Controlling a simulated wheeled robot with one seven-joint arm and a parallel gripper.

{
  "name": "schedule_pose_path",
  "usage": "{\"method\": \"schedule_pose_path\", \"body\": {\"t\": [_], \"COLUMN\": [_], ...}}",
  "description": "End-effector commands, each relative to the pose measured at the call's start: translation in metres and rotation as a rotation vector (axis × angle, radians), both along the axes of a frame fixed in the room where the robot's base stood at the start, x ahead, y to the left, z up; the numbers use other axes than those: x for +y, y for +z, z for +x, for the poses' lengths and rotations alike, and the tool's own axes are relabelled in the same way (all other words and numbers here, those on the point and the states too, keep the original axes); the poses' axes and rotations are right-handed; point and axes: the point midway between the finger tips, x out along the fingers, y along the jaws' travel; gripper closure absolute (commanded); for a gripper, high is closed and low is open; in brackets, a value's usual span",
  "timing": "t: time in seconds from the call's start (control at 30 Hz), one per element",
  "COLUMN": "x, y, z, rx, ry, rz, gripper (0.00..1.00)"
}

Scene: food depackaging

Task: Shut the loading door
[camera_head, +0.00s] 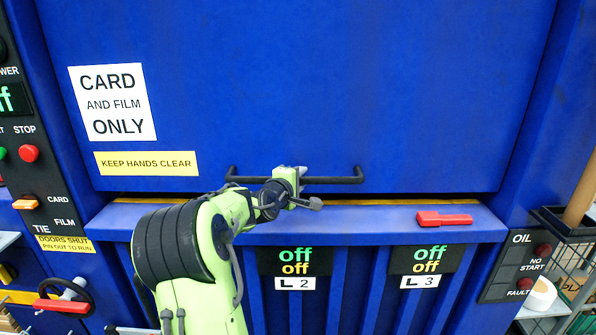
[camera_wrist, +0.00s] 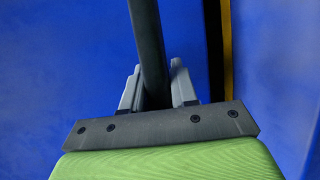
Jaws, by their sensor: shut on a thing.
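The blue loading door (camera_head: 320,90) fills the upper part of the head view, with a "CARD AND FILM ONLY" sign on it. A black bar handle (camera_head: 335,180) runs along its lower edge. My gripper (camera_head: 300,172) is at the middle of this handle. In the wrist view my gripper (camera_wrist: 157,88) has its two grey fingers on either side of the dark handle bar (camera_wrist: 148,40), shut on it. The door's lower edge is just above a yellow-edged strip (camera_head: 390,201) on the blue ledge; a narrow dark gap beside the yellow strip shows in the wrist view.
A red pin-like piece (camera_head: 444,219) lies on the ledge to the right. Below are panels L2 (camera_head: 295,268) and L3 (camera_head: 425,265), reading off. A red-handled black wheel (camera_head: 66,303) is at lower left. A wire rack (camera_head: 572,255) stands at right.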

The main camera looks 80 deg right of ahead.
Motion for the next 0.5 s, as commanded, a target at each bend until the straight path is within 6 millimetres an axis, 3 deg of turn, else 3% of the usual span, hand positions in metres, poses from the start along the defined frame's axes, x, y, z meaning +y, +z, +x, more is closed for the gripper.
{"method": "schedule_pose_path", "body": {"t": [0.03, 0.13, 0.3, 0.5], "x": [0.001, 0.001, 0.001, 0.001], "y": [-0.028, -0.046, -0.065, -0.073], "z": [0.001, 0.000, 0.001, 0.001], "rx": [0.003, 0.003, 0.001, 0.001], "ry": [0.000, 0.000, 0.001, 0.001], "rz": [0.019, 0.019, 0.016, 0.016], "gripper": [1.00, 1.00, 1.00, 1.00]}}
